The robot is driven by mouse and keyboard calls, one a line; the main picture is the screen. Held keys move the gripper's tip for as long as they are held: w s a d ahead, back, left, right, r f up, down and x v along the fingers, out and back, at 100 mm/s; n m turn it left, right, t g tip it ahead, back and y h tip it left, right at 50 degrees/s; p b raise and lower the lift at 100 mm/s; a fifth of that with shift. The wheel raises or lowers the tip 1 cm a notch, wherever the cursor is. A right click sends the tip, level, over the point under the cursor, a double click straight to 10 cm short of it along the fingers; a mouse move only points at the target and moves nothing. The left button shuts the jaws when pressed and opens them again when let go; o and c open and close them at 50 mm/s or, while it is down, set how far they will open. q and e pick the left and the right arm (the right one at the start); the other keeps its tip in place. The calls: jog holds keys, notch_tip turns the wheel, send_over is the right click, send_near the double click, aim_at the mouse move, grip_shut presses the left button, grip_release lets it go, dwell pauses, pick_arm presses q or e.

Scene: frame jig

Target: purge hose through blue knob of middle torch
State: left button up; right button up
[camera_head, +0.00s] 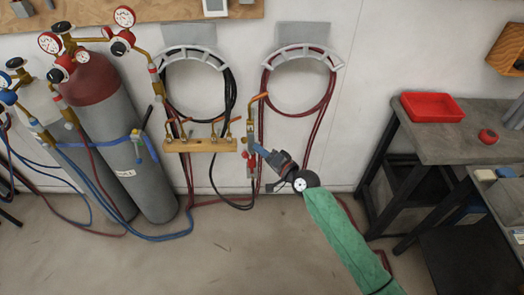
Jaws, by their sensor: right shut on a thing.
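My right gripper (258,150) comes in from the lower right on a green-sleeved arm. It is shut on a torch (251,128) that stands roughly upright, with its copper tip (257,98) at the top. A red knob (248,161) shows low on this torch. Blue shows at the gripper's jaws, and I cannot tell a blue knob apart from the fingers there. Other torches with copper tips sit at the wooden rack (200,146), just left of the held torch. My left gripper is not in view.
Gas cylinders (118,130) with gauges stand at the left, with blue and red hoses on the floor. Black (229,95) and red (330,88) hoses hang on wall brackets. A dark workbench (460,145) with a red tray (433,106) stands at the right.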

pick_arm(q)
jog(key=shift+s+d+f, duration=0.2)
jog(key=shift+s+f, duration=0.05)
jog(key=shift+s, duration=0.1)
pick_arm(e)
jog(key=shift+m, duration=0.6)
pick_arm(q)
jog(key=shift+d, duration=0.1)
pick_arm(e)
jog(key=o, duration=1)
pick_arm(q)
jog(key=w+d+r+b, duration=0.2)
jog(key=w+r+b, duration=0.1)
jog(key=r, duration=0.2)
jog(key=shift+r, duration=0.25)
pick_arm(e)
jog(key=shift+v, duration=3.9)
